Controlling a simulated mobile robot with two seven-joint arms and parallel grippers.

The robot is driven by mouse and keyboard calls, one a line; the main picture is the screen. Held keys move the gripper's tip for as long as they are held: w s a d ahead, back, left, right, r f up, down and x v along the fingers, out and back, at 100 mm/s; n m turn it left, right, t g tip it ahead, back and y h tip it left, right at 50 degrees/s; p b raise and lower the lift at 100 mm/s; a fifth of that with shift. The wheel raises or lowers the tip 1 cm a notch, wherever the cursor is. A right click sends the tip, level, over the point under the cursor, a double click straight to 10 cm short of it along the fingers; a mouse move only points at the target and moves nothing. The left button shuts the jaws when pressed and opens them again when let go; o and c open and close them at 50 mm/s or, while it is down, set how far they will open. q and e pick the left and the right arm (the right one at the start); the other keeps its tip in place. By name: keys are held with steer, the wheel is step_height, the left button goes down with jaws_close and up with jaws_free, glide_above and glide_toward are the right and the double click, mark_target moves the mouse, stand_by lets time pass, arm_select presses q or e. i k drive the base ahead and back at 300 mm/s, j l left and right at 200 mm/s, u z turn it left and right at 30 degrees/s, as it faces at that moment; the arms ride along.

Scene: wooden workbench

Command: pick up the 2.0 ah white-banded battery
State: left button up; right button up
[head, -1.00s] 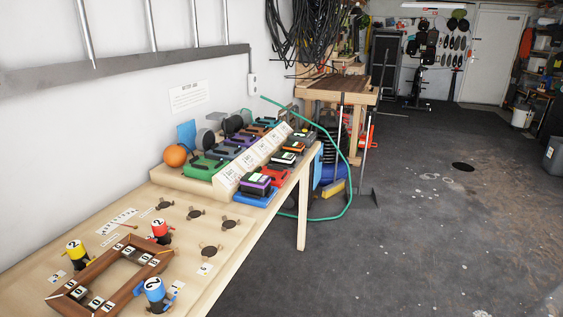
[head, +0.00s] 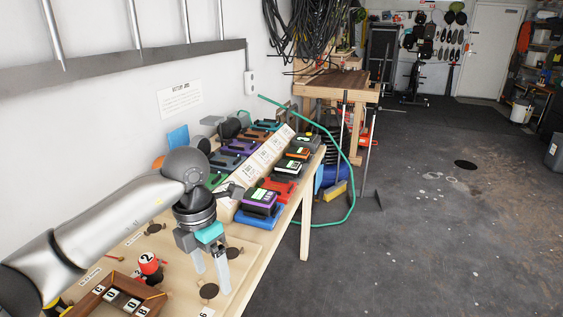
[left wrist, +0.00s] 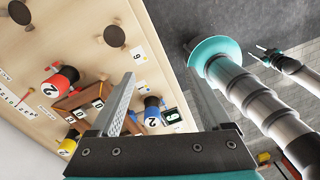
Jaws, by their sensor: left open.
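Several batteries stand in a row on coloured pads along the bench's right edge in the head view. A dark battery with a pale band (head: 289,166) looks like the white-banded one; its capacity text is too small to read. A purple-banded battery (head: 261,197) is nearer, and an orange-banded one (head: 298,152) is beyond. My left gripper (head: 210,269) is open and empty, pointing down over the bench, nearer than the row. Its spread fingers also show in the left wrist view (left wrist: 164,103). My right gripper (left wrist: 258,52) shows small in that view; its jaw state is unclear.
A sloped board of labels (head: 262,160) divides the batteries from the coloured cases behind. Round dark discs (head: 208,291), a red numbered can (head: 149,264) and a wooden frame (head: 150,301) occupy the near bench. A green hose (head: 350,185) loops beside the bench. Floor to the right is open.

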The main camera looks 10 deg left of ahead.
mark_target(291, 168)
steer(key=i+j, duration=0.3)
steer(key=i, duration=0.15)
steer(key=i+j, duration=0.35)
steer(key=i+l+z, duration=0.1)
steer(key=i+l, duration=0.15)
steer(key=i, duration=0.3)
steer(key=i+l, duration=0.2)
steer(key=i, duration=0.35)
steer(key=i+l+z, duration=0.15)
steer(key=i, duration=0.45)
